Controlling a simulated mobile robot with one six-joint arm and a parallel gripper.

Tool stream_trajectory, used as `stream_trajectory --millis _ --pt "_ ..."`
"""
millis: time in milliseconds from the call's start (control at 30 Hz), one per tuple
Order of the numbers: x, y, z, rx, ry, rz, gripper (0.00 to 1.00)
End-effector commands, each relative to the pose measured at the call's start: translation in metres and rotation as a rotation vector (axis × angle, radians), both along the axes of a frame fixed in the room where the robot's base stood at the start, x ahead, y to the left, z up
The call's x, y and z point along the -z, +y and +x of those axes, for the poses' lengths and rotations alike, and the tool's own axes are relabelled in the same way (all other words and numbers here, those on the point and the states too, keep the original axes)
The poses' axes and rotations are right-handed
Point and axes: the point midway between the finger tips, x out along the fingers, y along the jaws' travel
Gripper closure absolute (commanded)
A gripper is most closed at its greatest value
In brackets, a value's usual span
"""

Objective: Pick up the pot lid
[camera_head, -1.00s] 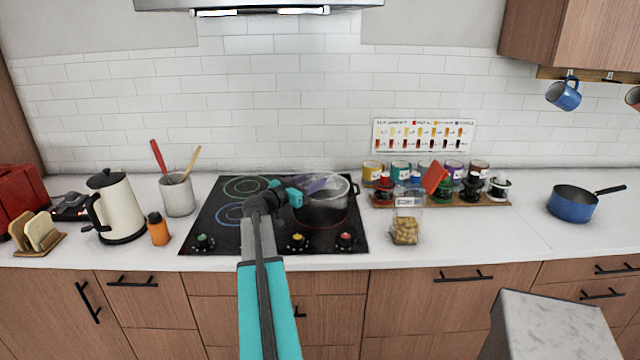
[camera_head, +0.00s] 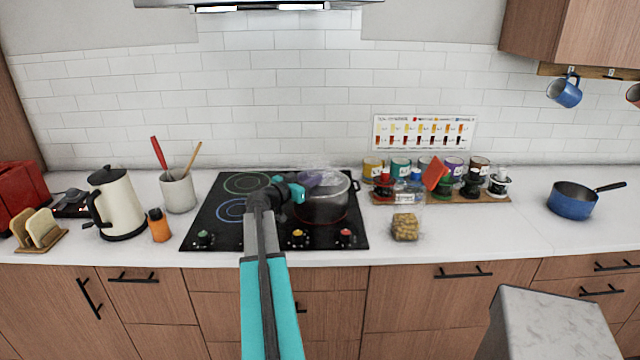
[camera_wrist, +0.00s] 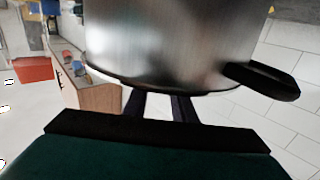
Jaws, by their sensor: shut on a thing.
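The pot (camera_head: 322,209) is a metal pot with dark handles on the right side of the black cooktop. The pot lid (camera_head: 322,166) is clear glass and hard to make out; it shows as a faint pale shape over the pot's top. My gripper (camera_head: 312,180) reaches in from the left above the pot and is shut on the lid; the exact grip point is unclear. In the wrist view, the picture is upside down. The pot's wall (camera_wrist: 175,45) fills the upper middle, and my dark fingers (camera_wrist: 160,108) pass by its rim.
A cream kettle (camera_head: 117,207), an orange bottle (camera_head: 158,226) and a utensil crock (camera_head: 178,193) stand left of the cooktop. A blue saucepan (camera_head: 572,203) is farther right, past bare counter.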

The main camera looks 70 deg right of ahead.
Motion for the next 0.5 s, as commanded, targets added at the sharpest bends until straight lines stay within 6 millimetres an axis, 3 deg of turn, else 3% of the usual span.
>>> stream_trajectory --millis 500 --pt "-0.011 0.000 0.000 0.001 -0.001 -0.004 1.00"
